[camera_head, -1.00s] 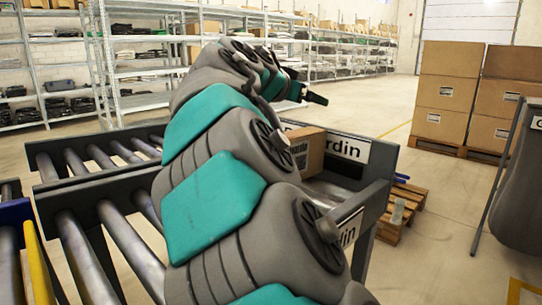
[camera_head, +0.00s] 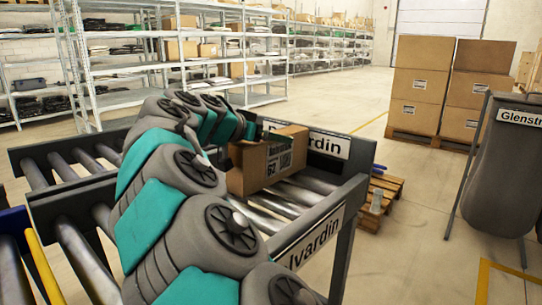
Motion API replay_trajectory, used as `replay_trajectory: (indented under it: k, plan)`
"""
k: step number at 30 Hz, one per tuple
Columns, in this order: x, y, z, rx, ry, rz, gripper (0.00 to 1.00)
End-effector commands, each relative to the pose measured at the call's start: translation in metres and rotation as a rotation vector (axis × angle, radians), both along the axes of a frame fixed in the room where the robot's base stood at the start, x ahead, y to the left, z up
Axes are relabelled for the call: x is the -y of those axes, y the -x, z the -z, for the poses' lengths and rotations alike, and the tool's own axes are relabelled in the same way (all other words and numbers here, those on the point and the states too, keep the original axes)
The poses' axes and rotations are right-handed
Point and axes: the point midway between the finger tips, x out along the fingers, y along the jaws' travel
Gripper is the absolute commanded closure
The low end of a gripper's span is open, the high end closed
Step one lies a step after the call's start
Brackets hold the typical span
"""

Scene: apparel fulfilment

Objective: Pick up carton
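A brown cardboard carton (camera_head: 268,163) with a printed label on its right-hand face sits on the roller conveyor (camera_head: 285,203), near its end plate. My gripper (camera_head: 246,138) is at the carton's upper left, its dark parts overlapping the carton's top and left side in the picture. The fingertips are small and partly hidden by my arm and the carton, so I cannot tell whether they grip it. The carton looks level on the rollers.
The conveyor has raised side rails and an end plate (camera_head: 328,143) with a name sign. A wooden pallet (camera_head: 382,195) lies beyond it. Stacked boxes (camera_head: 419,82) stand at the back right, near a grey bag (camera_head: 497,165) on a frame. Shelving lines the back left.

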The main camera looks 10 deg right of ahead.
Motion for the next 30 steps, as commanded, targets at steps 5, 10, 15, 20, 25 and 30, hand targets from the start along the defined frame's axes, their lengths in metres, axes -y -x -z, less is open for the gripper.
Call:
replay_trajectory:
  k: [5, 10, 15, 20, 25, 30]
  plan:
    - [0.0069, -0.0047, 0.0037, 0.0, 0.0, 0.001, 0.0]
    - [0.0065, -0.0045, 0.0033, 0.0, 0.0, 0.0, 0.06]
    - [0.0065, -0.0044, 0.0033, 0.0, 0.0, 0.0, 0.25]
    - [0.0065, -0.0043, 0.0031, 0.0, 0.0, 0.0, 0.43]
    - [0.0065, -0.0043, 0.0032, 0.0, 0.0, 0.0, 0.62]
    - [0.0064, -0.0043, 0.0031, 0.0, 0.0, 0.0, 0.81]
